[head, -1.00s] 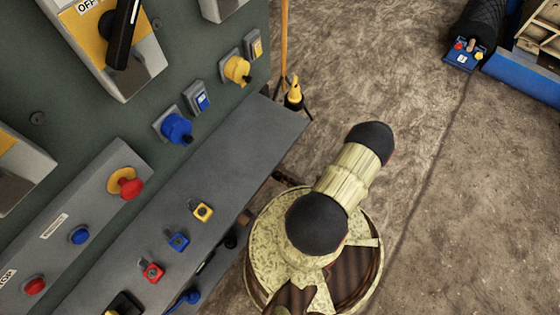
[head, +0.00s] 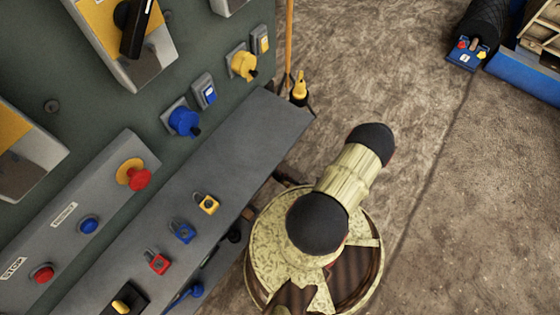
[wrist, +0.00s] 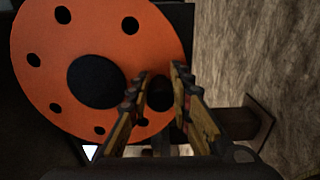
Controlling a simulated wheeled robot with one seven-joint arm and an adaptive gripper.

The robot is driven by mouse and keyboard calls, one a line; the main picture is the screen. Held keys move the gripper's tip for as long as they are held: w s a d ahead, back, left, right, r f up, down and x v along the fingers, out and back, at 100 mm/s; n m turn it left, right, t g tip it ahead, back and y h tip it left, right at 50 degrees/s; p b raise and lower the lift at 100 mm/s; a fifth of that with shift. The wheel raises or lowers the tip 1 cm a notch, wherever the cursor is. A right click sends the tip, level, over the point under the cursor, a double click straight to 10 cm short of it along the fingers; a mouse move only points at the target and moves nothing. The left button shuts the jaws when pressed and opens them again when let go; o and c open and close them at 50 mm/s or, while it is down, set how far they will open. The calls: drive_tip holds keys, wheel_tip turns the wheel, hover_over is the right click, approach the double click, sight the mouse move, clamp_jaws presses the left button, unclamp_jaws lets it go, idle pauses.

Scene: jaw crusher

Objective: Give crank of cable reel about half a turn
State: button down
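The cable reel shows in the wrist view as an orange round flange (wrist: 95,28) with several dark holes and a large dark centre. My gripper (wrist: 160,82) is in front of the flange's lower right part. Its two fingers are apart, and one dark hole of the flange shows between them. I see nothing clearly held. A brown block-like part (wrist: 258,124) is right of the fingers; I cannot tell whether it belongs to the crank. I cannot make out the crank for sure. In the head view my arm hides the gripper, and the reel is not visible there.
A grey-green control panel (head: 60,107) with buttons, a red-on-yellow knob (head: 134,174) and a sloping shelf (head: 240,150) with small padlocks fills the left. A yellow-tipped pole (head: 299,88) stands behind it. Brown floor (head: 470,210) is open on the right. A blue-edged object (head: 520,73) lies top right.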

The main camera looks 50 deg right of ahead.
drive_tip(key=c, duration=1.6)
unclamp_jaws()
drive_tip(key=shift+s+d, duration=0.2)
drive_tip(key=shift+s, duration=1.7)
drive_tip(key=shift+s+d, duration=0.15)
drive_tip(key=shift+s, duration=1.75)
